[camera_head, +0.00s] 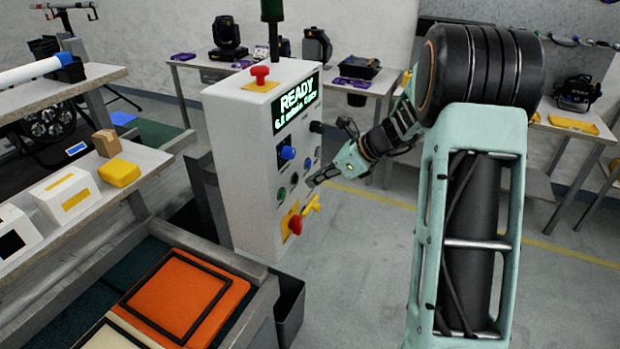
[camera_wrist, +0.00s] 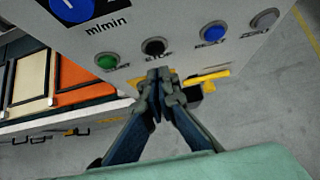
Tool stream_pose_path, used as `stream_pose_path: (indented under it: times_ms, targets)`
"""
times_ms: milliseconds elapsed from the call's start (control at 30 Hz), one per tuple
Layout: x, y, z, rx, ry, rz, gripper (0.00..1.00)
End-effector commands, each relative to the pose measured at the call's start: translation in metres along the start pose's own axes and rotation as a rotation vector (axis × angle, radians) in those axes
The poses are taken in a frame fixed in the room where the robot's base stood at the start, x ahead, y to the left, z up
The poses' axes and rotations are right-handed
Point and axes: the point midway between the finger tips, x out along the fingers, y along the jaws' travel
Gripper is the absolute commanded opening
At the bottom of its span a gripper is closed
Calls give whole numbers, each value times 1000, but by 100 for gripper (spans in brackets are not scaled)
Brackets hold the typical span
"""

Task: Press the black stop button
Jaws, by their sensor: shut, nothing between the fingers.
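The black stop button (camera_wrist: 153,47) sits on the front of a white control box (camera_head: 240,150), above a label reading STOP that my fingertips partly cover. It also shows small in the head view (camera_head: 294,178). My gripper (camera_wrist: 159,76) is shut and empty, pointing at the panel. In the wrist view its fingertips appear just below the stop button, and the button's face is uncovered. In the head view my gripper (camera_head: 311,182) is close to the panel, to the right of the button. Whether the tips touch the panel cannot be told.
A green button (camera_wrist: 107,62) is left of the stop button; a blue button (camera_wrist: 214,32) and a grey one (camera_wrist: 264,18) are right. A yellow handle (camera_head: 311,205) and red knob (camera_head: 295,225) stick out below. A READY display (camera_head: 297,98) is above.

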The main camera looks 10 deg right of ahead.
Motion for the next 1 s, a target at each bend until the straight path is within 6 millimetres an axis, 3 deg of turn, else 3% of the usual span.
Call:
stream_pose_path:
  times_ms: [200,400,600,1000]
  targets:
    - [-53,-2,-3,1,2,-6,0]
    - [-87,-1,-4,2,4,-3,0]
    - [-101,-1,-4,4,4,-2,0]
    - [-102,-1,-4,4,5,-1,0]
